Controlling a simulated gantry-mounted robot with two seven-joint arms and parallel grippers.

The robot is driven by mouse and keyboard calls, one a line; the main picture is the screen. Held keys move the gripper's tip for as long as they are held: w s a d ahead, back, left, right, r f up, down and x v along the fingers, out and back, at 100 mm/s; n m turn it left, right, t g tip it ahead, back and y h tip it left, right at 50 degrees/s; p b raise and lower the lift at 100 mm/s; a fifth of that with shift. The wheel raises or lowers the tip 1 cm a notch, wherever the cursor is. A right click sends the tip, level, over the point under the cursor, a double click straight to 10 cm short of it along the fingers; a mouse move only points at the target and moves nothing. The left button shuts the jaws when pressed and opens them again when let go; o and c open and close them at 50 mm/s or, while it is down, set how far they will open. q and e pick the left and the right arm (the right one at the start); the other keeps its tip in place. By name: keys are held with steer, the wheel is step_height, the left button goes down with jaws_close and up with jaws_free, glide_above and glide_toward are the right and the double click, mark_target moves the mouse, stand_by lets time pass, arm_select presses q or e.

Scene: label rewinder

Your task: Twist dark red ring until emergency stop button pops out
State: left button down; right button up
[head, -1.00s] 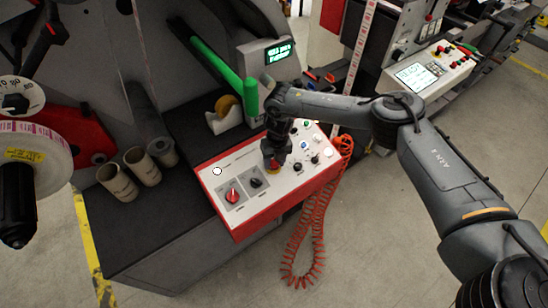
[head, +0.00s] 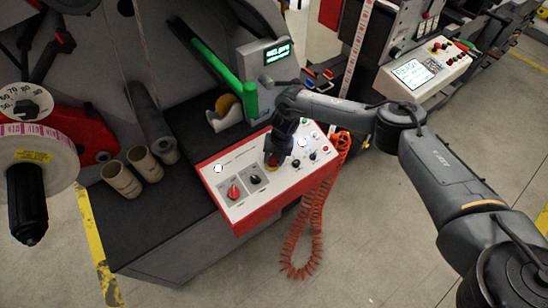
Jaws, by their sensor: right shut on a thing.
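The control box (head: 235,210) has a white top and red sides and sits at the front edge of the dark bench. My right gripper (head: 273,158) points down over the middle of its panel and is shut on the emergency stop button (head: 272,162). Only a little of the button and some yellow around it show below the fingers. The dark red ring is mostly hidden by the gripper, and I cannot tell whether the button is in or out. My left gripper is not in view.
A red selector knob (head: 233,192) and a black knob (head: 255,179) are left of the gripper. A green roller (head: 250,98), a tape dispenser (head: 225,112) and a small display (head: 275,53) stand behind. A coiled orange hose (head: 308,225) hangs at the right.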

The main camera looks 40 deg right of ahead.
steer(key=o, duration=1.1)
steer(key=r, duration=0.3)
steer(key=d+r, duration=0.1)
steer(key=r, duration=0.3)
steer(key=s+d+r, duration=0.1)
steer(key=r, duration=0.2)
steer(key=shift+r, duration=0.3)
